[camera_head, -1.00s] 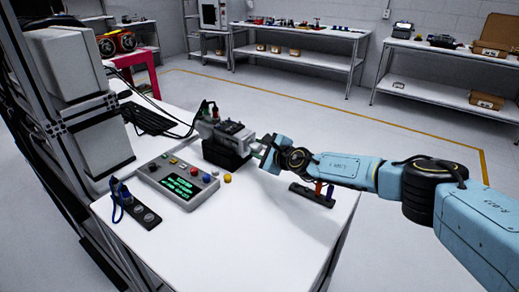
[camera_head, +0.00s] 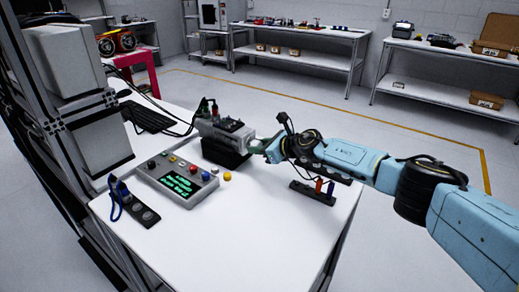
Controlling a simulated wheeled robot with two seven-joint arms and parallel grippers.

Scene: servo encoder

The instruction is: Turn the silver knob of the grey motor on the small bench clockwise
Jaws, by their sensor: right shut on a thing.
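The grey motor (camera_head: 222,132) sits on a black block (camera_head: 222,153) on the white bench (camera_head: 255,225). My right arm comes in from the right, and my right gripper (camera_head: 258,146) is at the motor's right end. It is shut on the silver knob, which its fingers mostly hide. The gripper's wrist looks rolled, with a dark part standing up above it. My left gripper is not in view.
A control box (camera_head: 178,181) with a green-lit screen and coloured buttons stands left of the motor. A black strip with a blue cable (camera_head: 132,203) lies at front left. A small rack (camera_head: 314,192) with red and blue pieces is below my right forearm. The front of the bench is clear.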

